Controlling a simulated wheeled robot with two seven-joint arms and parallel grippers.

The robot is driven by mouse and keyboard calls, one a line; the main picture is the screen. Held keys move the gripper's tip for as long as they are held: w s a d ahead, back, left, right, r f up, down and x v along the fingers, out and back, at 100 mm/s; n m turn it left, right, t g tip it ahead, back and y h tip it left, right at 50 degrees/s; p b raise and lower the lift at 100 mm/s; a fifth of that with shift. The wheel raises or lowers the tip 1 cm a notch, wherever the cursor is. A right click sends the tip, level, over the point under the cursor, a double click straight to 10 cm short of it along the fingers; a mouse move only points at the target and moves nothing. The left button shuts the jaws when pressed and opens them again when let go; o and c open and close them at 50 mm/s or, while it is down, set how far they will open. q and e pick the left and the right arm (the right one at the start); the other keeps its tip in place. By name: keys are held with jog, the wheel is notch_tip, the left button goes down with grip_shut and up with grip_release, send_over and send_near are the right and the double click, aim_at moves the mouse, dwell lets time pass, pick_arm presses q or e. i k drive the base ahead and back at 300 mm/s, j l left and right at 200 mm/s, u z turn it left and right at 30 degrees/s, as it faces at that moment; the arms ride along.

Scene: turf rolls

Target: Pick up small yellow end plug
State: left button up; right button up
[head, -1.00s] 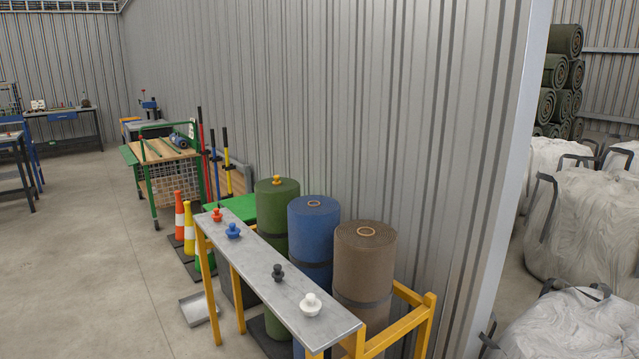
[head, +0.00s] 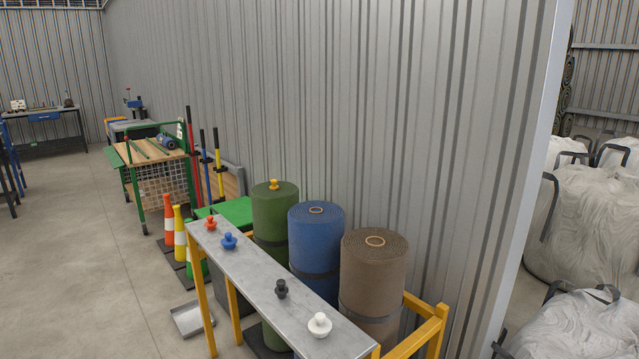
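The small yellow end plug (head: 273,185) sits on top of the upright green turf roll (head: 275,212), at its middle. The green roll stands behind a narrow grey bench (head: 262,282) with yellow legs. A blue roll (head: 316,238) and a brown roll (head: 374,275) stand upright to its right, with open core holes on top. Neither of my grippers shows in the head view.
On the bench lie a red plug (head: 211,223), a blue plug (head: 229,241), a black plug (head: 281,289) and a white plug (head: 320,324). Cones (head: 180,232) and a grey tray (head: 190,318) stand left of the bench. A corrugated wall (head: 400,110) rises behind the rolls. Floor at left is clear.

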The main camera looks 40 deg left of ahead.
aim_at(274, 182)
jog(key=j+z, duration=0.4)
jog(key=j, duration=0.65)
jog(key=j+z, duration=0.45)
jog(key=j, duration=1.1)
jog(key=k+j, duration=0.15)
jog(key=j, duration=0.9)
jog(key=k+j+z, duration=0.1)
jog(key=j, duration=0.4)
jog(key=k+j, duration=0.15)
jog(key=j, duration=0.9)
jog(key=k+z, duration=0.05)
